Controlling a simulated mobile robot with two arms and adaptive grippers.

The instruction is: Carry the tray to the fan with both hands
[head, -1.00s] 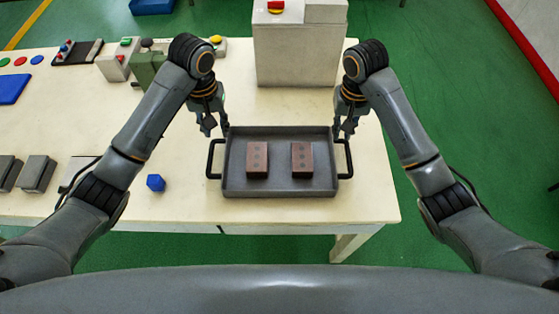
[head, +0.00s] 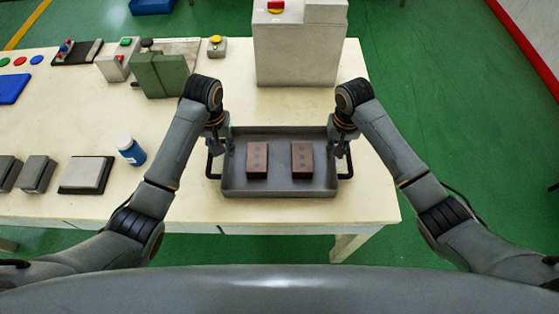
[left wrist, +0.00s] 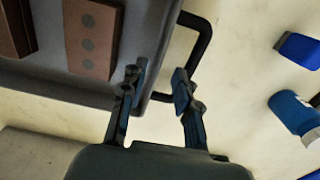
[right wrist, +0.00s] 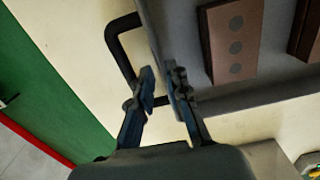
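The grey tray (head: 280,187) lies on the table with two brown blocks in it, a left block (head: 257,160) and a right block (head: 302,160), each with a row of dark dots. Its black handles stick out left (left wrist: 204,40) and right (right wrist: 115,40). My left gripper (head: 217,150) is at the left handle, fingers apart (left wrist: 155,88). My right gripper (head: 341,151) is at the right handle, fingers apart (right wrist: 161,86). Neither visibly grips its handle; exact contact is unclear. I cannot identify a fan for certain.
A large grey box (head: 298,55) with a red button stands behind the tray. A green block (head: 160,76) and a yellow-button box (head: 216,47) are at back left. A blue bottle (head: 131,152) stands left; a blue object (left wrist: 298,50) shows near it. Table edges are close in front and right.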

